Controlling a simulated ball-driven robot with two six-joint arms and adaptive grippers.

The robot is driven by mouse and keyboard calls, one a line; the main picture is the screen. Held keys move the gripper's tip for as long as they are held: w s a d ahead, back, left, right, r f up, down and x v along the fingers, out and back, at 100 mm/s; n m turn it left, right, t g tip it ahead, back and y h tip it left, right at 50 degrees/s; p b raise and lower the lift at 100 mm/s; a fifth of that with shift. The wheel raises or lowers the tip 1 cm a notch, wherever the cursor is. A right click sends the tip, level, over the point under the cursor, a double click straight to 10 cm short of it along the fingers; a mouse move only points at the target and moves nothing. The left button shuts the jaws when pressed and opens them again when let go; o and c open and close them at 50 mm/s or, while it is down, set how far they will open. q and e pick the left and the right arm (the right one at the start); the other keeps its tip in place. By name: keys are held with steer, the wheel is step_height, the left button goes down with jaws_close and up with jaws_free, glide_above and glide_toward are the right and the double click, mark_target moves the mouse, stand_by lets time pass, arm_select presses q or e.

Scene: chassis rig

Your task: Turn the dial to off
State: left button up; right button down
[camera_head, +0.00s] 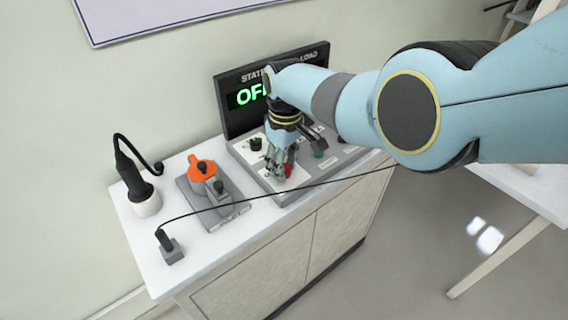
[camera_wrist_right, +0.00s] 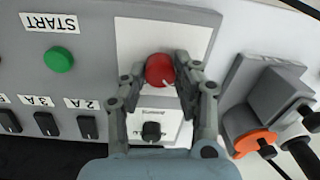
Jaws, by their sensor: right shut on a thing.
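The red dial (camera_wrist_right: 160,69) has a white mark on its face and sits on a white plate of the grey console. My right gripper (camera_wrist_right: 162,74) has its fingers on both sides of the dial and is shut on it. In the head view my right gripper (camera_head: 281,166) points down at the console front, with a bit of the red dial (camera_head: 288,171) showing beside it. The display board (camera_head: 243,97) behind shows green letters starting "OF"; my arm hides the rest. My left gripper is not in view.
A smaller black knob (camera_wrist_right: 152,131) is close by the gripper. A green START button (camera_wrist_right: 60,59) and several black switches (camera_wrist_right: 47,124) are on the console.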

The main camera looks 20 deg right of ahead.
steer(key=c, duration=1)
jaws_free()
step_height(320, 180, up, 12)
steer(key=shift+w+d+r, duration=0.1)
steer(key=shift+d, duration=0.05)
